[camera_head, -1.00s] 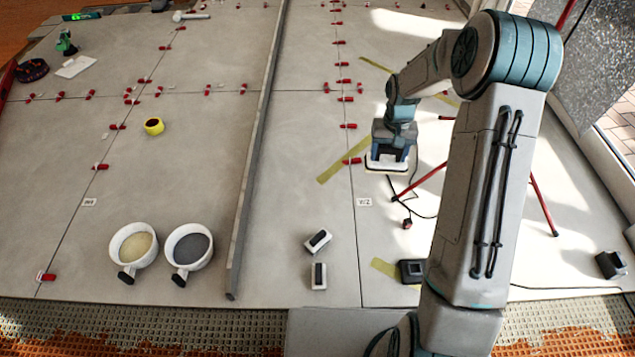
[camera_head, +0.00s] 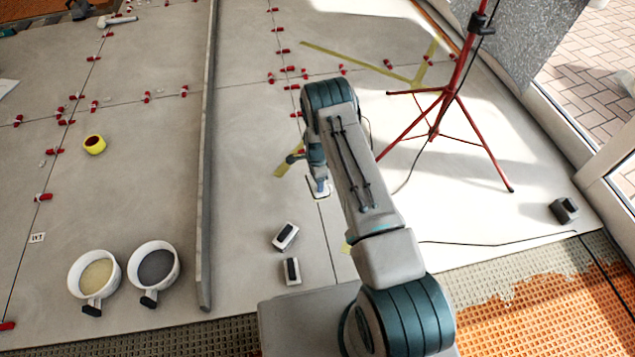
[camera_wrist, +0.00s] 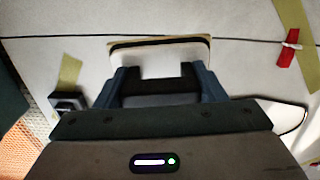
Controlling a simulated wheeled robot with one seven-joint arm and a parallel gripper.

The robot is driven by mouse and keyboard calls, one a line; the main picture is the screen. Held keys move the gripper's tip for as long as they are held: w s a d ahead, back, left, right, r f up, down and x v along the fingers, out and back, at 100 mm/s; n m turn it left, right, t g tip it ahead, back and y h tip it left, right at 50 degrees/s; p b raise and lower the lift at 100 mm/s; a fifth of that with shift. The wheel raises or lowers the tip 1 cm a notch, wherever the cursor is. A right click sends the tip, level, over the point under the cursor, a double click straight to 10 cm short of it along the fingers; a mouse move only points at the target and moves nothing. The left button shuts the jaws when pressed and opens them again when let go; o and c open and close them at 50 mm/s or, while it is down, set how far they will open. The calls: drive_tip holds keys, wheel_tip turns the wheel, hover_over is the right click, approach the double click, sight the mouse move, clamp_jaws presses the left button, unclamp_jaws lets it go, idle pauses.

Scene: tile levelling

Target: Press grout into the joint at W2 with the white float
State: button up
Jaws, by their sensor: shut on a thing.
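My gripper (camera_wrist: 160,85) is shut on the white float, a pale flat block with a dark strip (camera_wrist: 160,53). In the head view the float (camera_head: 318,190) is low over the right-hand floor joint (camera_head: 327,235). In the wrist view this joint (camera_wrist: 60,37) runs across the top, and the float's far part overlaps it. I cannot tell whether the float touches the floor. A red clip (camera_wrist: 287,48) sits on the joint to the right of the float. No W2 label is readable now; a small label (camera_head: 37,238) lies by the left joint.
Two small white blocks with dark tops (camera_head: 285,236) (camera_head: 291,271) lie left of the joint. A beige-filled bucket (camera_head: 95,273) and a grey-filled bucket (camera_head: 154,268) stand left of a long bar (camera_head: 207,150). A red tripod (camera_head: 440,105) stands to the right.

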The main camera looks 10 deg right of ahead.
wheel_tip(320, 180, down, 3)
drive_tip(key=shift+s+d+r+m, duration=0.1)
drive_tip(key=shift+r+m, duration=0.1)
drive_tip(key=shift+m, duration=0.4)
drive_tip(key=shift+f+b, duration=1.8)
drive_tip(key=shift+f, duration=1.55)
